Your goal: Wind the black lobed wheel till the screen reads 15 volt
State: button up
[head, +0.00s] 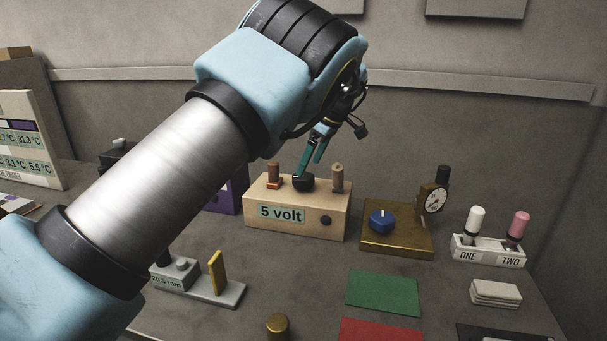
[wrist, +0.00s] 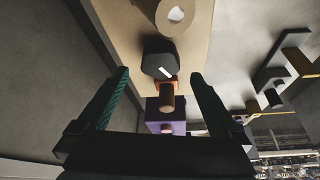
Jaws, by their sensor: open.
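A tan box (head: 270,228) on the table has a screen (head: 282,214) that reads 5 volt. My gripper (head: 309,162) is above the box, with green fingers pointing down close to the wheel. In the wrist view my gripper (wrist: 160,74) is open, one finger to each side of the wheel's position, with visible gaps. I cannot tell how far the fingertips are above the wheel.
A small black round part (head: 326,220) is on the box front. A purple box (head: 232,190) stands behind left. A brass base (head: 385,245) with a blue knob (head: 382,222) stands to the right.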

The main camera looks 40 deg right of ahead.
aim_at(304, 176)
jog(key=p+x, duration=0.1)
jog(key=x, duration=0.5)
jog(key=shift+c, duration=0.2)
jog(key=c, duration=1.3)
jog(key=shift+m, duration=0.4)
